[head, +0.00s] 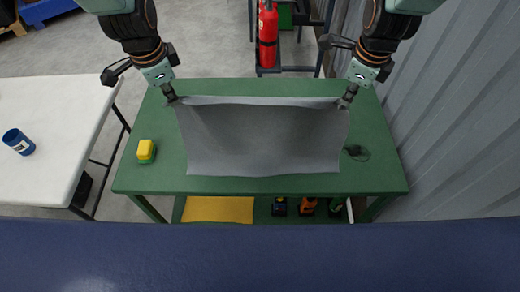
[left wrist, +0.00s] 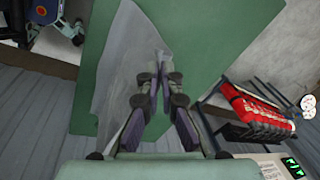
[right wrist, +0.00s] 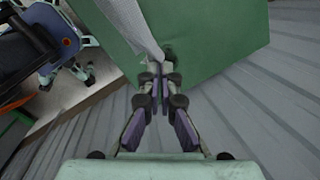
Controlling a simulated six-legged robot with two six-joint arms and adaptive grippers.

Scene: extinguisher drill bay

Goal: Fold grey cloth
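The grey cloth (head: 262,140) spans the middle of the green table (head: 375,120). Its far edge is raised and sags slightly between my two grippers, while its near edge lies towards the table's near side. My left gripper (head: 173,98) is shut on the far left corner; the cloth also shows in the left wrist view (left wrist: 122,65), running between the fingertips (left wrist: 158,62). My right gripper (head: 346,101) is shut on the far right corner; a narrow strip of cloth shows in the right wrist view (right wrist: 140,28), reaching the closed fingertips (right wrist: 159,72).
A yellow and green sponge-like block (head: 146,150) sits left of the cloth. A dark patch, perhaps a shadow, lies at the right. A white table (head: 55,120) with a blue can (head: 18,142) stands left. A red extinguisher (head: 268,35) stands behind; a corrugated wall (head: 450,110) is right.

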